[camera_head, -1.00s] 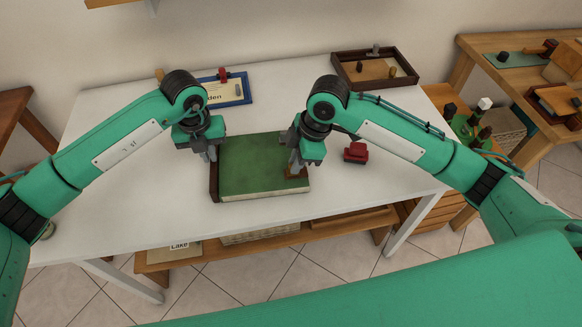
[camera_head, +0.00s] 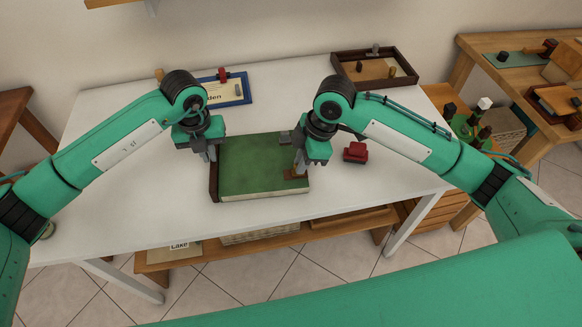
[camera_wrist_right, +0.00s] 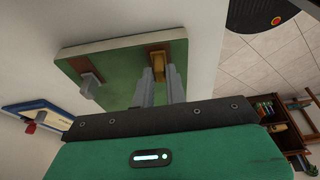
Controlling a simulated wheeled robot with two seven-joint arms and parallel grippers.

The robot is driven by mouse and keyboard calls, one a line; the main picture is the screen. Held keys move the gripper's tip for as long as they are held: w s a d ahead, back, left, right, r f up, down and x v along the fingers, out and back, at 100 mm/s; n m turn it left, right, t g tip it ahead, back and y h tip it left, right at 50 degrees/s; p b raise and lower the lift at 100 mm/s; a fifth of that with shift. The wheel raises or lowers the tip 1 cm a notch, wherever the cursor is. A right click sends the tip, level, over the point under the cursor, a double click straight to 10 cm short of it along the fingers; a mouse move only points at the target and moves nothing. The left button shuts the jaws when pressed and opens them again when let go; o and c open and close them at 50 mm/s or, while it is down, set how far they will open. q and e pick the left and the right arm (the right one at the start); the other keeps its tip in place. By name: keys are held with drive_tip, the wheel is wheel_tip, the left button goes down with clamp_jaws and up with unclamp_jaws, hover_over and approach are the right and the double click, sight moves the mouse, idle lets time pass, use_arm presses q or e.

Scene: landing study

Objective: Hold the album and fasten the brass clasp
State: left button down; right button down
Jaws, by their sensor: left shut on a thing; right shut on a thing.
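The green album (camera_head: 255,165) lies flat and closed on the white table, its dark brown spine at the left. My left gripper (camera_head: 212,157) is shut on the album's left edge. My right gripper (camera_head: 299,170) is at the album's right edge, shut on the brass clasp (camera_head: 290,176). The right wrist view shows the clasp (camera_wrist_right: 158,53) at the cover's edge, with my right gripper's fingers (camera_wrist_right: 159,75) against it. They partly hide the clasp, so I cannot tell whether it is fastened.
A red object (camera_head: 355,152) stands right of the album. A blue-framed sign (camera_head: 228,90) and a dark wooden tray (camera_head: 375,70) are at the back. The table's front left is clear.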

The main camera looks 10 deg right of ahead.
drive_tip(key=shift+s+d+f, duration=0.1)
drive_tip(key=shift+s+f, duration=0.2)
drive_tip(key=shift+f, duration=0.1)
drive_tip(key=c, duration=1.4)
unclamp_jaws()
drive_tip(key=shift+c, duration=0.2)
drive_tip(key=shift+o, duration=0.5)
drive_tip(key=shift+w+d+r, duration=0.1)
drive_tip(key=shift+r, duration=0.05)
drive_tip(key=shift+r, duration=0.1)
drive_tip(key=s+v, duration=0.1)
drive_tip(key=v, duration=1.1)
